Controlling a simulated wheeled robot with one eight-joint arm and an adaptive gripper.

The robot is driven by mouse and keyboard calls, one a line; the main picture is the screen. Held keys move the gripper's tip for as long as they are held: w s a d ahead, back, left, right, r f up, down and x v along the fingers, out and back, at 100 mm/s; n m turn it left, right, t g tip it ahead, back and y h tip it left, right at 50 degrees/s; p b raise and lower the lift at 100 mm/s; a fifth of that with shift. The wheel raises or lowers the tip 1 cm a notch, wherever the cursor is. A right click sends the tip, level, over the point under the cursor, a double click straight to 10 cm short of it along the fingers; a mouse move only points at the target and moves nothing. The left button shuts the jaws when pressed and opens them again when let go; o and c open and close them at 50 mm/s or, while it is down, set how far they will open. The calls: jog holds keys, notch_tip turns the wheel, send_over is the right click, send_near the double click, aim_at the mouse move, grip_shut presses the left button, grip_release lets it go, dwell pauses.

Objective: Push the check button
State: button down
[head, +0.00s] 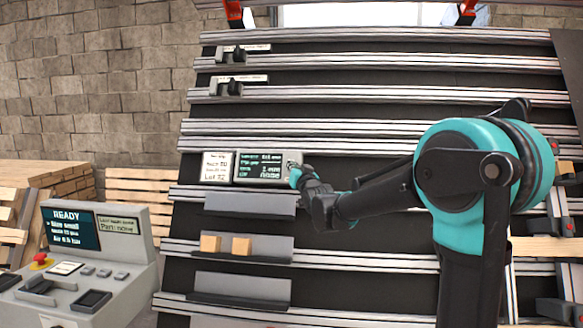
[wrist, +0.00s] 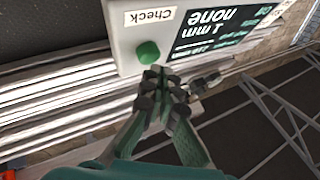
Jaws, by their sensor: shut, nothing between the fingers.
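The check button is a round green button (wrist: 148,52) on a light grey panel labelled "Check", beside a dark screen with text, in the wrist view. In the head view the display box (head: 262,168) sits on the gantry's rail, and my gripper (head: 294,170) is at its right end, hiding the button. In the wrist view my gripper (wrist: 157,74) is shut and empty, with its fingertips just below the button's edge. I cannot tell whether they touch it.
A white label card (head: 216,167) is left of the display box. Grey trays (head: 240,285) sit below, one with two wooden blocks (head: 241,245). A console (head: 80,265) with a "READY" screen and a red knob stands at left. Metal rails (wrist: 60,100) run below the panel.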

jog(key=shift+s+r, duration=0.1)
jog(key=shift+s, duration=0.1)
jog(key=shift+s+a+r, duration=0.1)
jog(key=shift+s+r, duration=0.3)
jog(key=shift+s, duration=0.35)
jog(key=shift+s+d+r, duration=0.1)
jog(key=shift+s+r, duration=0.3)
jog(key=shift+s, duration=0.3)
jog(key=shift+s+a+r, duration=0.1)
jog(key=shift+s+r, duration=0.3)
jog(key=shift+s, duration=0.35)
jog(key=s+d+f+g+h, duration=0.2)
jog(key=s+d+f, duration=0.3)
jog(key=f, duration=0.4)
jog(key=s+d+f+g+h, duration=0.1)
jog(key=s+d+f+g, duration=0.25)
jog(key=d+f, duration=0.45)
jog(key=s+d+f+g+h, duration=0.2)
jog(key=s+d+f, duration=0.25)
jog(key=f, duration=0.55)
jog(key=s+d+f+m+g+h, duration=0.1)
jog(key=s+d+f+g, duration=0.2)
jog(key=s+d+f, duration=0.2)
jog(key=s+d+f+m+g+h, duration=0.1)
jog(key=s+d+f+g, duration=0.3)
jog(key=s+f, duration=0.8)
jog(key=s+d, duration=0.2)
jog(key=s, duration=0.4)
jog(key=shift+h, duration=0.4)
jog(key=shift+d, duration=0.1)
